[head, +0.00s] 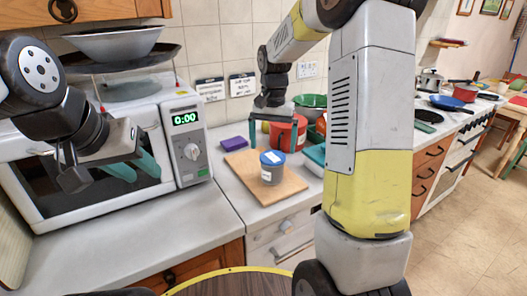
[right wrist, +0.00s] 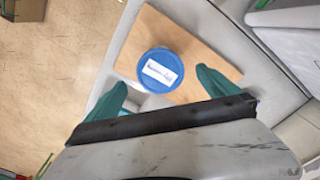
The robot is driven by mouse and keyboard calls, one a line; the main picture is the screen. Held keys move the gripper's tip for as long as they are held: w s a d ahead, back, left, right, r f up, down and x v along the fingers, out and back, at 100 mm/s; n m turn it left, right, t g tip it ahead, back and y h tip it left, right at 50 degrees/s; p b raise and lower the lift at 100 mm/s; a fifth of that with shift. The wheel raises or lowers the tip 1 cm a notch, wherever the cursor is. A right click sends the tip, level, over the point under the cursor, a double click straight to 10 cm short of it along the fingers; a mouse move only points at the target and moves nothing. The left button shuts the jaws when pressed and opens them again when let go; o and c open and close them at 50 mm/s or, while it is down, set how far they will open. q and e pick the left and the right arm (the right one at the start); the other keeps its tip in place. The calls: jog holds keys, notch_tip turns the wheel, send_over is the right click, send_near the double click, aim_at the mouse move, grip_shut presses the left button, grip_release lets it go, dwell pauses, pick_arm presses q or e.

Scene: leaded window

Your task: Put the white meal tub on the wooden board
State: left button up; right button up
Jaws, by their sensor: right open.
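A pale grey-white tub (head: 271,176) with a blue lid and a white label stands upright on the wooden board (head: 243,168). Its blue lid (right wrist: 155,84) shows in the right wrist view, over the board (right wrist: 205,60); the label's writing is too small to read. My right gripper (head: 274,130) is open and empty, just behind and above the tub in the head view. In the right wrist view its teal fingers (right wrist: 162,92) are spread on either side of the lid, apart from it. My left gripper (head: 134,168) is open and empty in front of the microwave.
A red container (head: 286,135) and a green bowl (head: 309,101) stand behind the board. A purple block (head: 234,143) lies at its left. The microwave (head: 60,195) stands on the left of the worktop (head: 150,238). The worktop left of the board is mostly clear.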

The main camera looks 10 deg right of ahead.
notch_tip(320, 180, up, 5)
jog(key=shift+f, duration=0.1)
jog(key=s+a+r+n+t+y, duration=0.1)
jog(key=s+r+n+t, duration=0.1)
jog(key=s, duration=1)
jog(key=s+a+r+n+t+y, duration=0.1)
jog(key=s+r+n+t, duration=0.2)
jog(key=s, duration=0.9)
jog(key=shift+r+n+t, duration=0.3)
jog(key=shift+r+t, duration=0.15)
jog(key=shift+t, duration=0.15)
